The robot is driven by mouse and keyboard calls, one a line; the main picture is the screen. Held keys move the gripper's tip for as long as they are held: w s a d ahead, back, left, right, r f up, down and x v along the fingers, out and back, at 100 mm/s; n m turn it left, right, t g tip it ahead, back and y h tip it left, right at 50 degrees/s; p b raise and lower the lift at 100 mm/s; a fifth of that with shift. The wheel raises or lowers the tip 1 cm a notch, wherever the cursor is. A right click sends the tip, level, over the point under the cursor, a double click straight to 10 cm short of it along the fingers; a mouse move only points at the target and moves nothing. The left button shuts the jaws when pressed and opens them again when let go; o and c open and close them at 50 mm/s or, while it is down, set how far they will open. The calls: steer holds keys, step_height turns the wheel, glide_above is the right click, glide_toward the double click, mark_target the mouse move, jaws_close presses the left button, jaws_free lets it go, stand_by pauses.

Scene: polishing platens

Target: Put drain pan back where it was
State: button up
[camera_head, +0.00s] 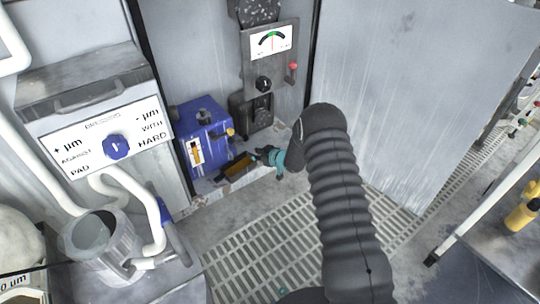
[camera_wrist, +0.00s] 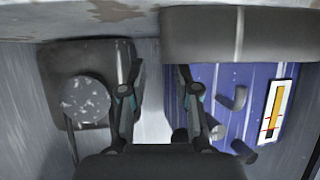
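The drain pan (camera_head: 240,167) is a small dark tray with an amber-brown inside, in front of the blue tank's foot in the head view. A grey block-like edge, seemingly the pan (camera_wrist: 240,36), fills the upper right of the wrist view. My gripper (camera_head: 261,153) is at the pan's right end in the head view. In the wrist view, the fingers of my gripper (camera_wrist: 160,66) are spread, with a bare gap between them. The right fingertip is close to the grey edge; I cannot tell whether they touch. The pan's underside is hidden.
The blue tank (camera_head: 204,128) with its sight gauge and spigot stands behind the pan. A black lever block (camera_head: 251,114) is to its right, also in the wrist view (camera_wrist: 85,82). A floor grating (camera_head: 265,240) lies in front. A grey panel (camera_head: 410,90) stands at right.

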steer(key=v, duration=1)
steer(key=d+r+m+t+h, duration=0.1)
steer(key=d+r+h, duration=0.3)
steer(key=r, duration=0.7)
steer(key=d+r+m+t+h, duration=0.1)
steer(key=d+r+m+h, duration=0.1)
steer(key=d+r, duration=0.6)
steer(key=s+d+r+m+h, duration=0.1)
steer(key=s+r+m+h, duration=0.15)
steer(key=s+r, duration=0.6)
steer(key=s+d+r+m+g+h, duration=0.1)
steer(key=s+r, duration=0.4)
steer(key=s, duration=0.7)
steer(key=s+d+r+m+g, duration=0.1)
steer(key=s+r, duration=0.4)
steer(key=s, duration=0.8)
steer(key=shift+s+r+m+g+h+p, duration=0.25)
steer(key=shift+m+g+h+p, duration=0.25)
steer(key=shift+g, duration=0.4)
steer(key=shift+m+g+y, duration=0.25)
steer(key=shift+g+y, duration=0.5)
steer(key=shift+g, duration=0.05)
steer(key=s, duration=0.3)
steer(key=s+a, duration=0.1)
steer(key=s, duration=0.2)
steer(key=s+f, duration=0.1)
steer(key=s, duration=0.3)
steer(key=shift+s+a, duration=0.1)
steer(key=shift+a, duration=0.3)
steer(key=shift+f, duration=0.1)
